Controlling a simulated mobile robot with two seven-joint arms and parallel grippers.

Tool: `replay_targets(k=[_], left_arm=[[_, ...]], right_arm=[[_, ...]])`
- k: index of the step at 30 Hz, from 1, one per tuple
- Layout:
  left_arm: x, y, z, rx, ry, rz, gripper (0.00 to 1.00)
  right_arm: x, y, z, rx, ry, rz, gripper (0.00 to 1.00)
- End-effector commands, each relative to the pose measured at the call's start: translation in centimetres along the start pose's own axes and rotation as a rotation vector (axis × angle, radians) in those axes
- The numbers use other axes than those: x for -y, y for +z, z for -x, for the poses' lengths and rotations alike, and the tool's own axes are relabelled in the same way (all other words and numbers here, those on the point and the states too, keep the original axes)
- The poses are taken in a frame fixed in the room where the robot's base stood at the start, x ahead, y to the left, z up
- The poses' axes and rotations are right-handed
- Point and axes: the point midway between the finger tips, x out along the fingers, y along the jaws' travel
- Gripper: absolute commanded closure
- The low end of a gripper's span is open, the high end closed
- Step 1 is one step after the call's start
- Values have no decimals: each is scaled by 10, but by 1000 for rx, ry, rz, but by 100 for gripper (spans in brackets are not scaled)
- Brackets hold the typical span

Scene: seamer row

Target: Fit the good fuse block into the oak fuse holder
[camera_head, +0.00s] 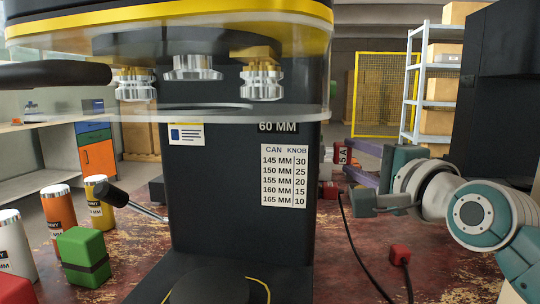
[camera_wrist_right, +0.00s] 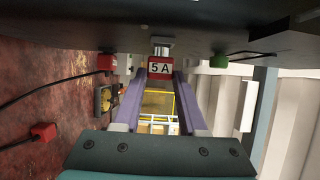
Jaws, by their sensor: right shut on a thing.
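A red fuse block (camera_wrist_right: 160,69) marked 5 A sits between the purple fingertips of my right gripper (camera_wrist_right: 160,77) in the right wrist view. The gripper is shut on it. A silver cylindrical part shows just beyond the block, against the dark machine; I cannot tell whether they touch. In the head view the block (camera_head: 343,155) is just right of the black seamer column, with my right gripper (camera_head: 346,160) reaching in from the right. I cannot make out the oak fuse holder for certain. My left gripper is not in view.
The seamer column (camera_head: 240,185) fills the middle. Cans (camera_head: 58,210), a green block (camera_head: 83,255) and a black lever (camera_head: 125,201) stand left. A red cabled piece (camera_head: 400,254) lies on the worn red table at right. A green knob (camera_wrist_right: 219,61) is near the block.

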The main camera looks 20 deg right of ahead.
Motion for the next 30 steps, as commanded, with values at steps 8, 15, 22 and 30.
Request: replay_targets(k=[8, 15, 22, 30], left_arm=[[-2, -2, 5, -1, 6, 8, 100], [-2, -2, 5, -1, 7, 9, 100], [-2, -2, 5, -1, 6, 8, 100], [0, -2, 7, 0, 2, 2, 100]], right_arm=[[2, 0, 0, 0, -1, -2, 100], [0, 0, 0, 0, 0, 0, 100], [0, 0, 0, 0, 0, -1, 100], [1, 4, -2, -1, -1, -1, 100]])
